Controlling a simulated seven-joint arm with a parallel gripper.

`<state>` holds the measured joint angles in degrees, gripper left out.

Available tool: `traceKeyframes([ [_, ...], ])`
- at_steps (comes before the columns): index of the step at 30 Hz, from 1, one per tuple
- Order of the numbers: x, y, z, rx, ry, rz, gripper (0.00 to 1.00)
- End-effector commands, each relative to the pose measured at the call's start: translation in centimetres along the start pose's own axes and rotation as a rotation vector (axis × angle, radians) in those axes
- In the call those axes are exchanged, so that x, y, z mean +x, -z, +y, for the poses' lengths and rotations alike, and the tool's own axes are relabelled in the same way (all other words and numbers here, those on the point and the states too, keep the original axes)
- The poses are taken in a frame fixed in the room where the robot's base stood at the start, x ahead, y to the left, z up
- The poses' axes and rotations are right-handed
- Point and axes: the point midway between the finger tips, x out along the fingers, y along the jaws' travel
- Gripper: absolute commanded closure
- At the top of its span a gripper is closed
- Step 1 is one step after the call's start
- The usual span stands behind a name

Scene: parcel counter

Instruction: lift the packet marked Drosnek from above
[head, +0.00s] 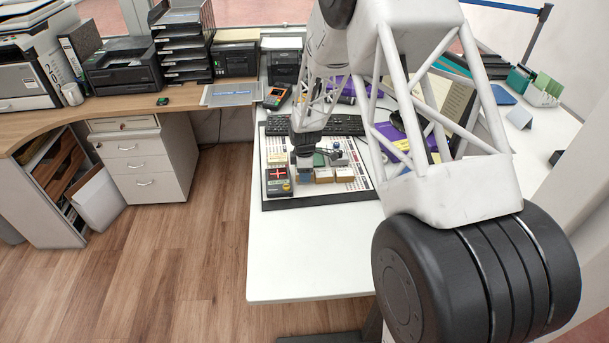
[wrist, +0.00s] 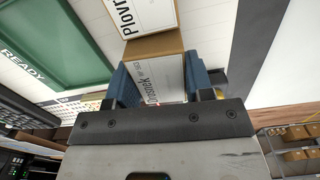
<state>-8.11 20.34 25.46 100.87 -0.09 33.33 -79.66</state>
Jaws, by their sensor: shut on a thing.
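The packet marked Drosnek (wrist: 160,72) is a brown cardboard box with a white label, seen in the wrist view. I cannot tell whether the packet is clear of the board.
Another packet marked "Plovr" (wrist: 140,14) lies close beyond the held one. In the head view, small brown boxes (head: 344,174) stand right of my gripper and a dark red-marked box (head: 278,183) stands left. A keyboard (head: 343,125) lies behind. The counter's front (head: 310,255) is clear.

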Motion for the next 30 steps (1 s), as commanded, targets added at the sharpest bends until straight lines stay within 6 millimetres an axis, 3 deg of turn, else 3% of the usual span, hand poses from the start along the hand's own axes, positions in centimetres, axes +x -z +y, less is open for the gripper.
traceKeyframes([
  [5, -2.0, 0.0, -0.3, 0.000, 0.000, 0.001, 0.78],
  [30, -3.1, -2.4, -13.4, 0.000, 0.000, 0.001, 0.78],
])
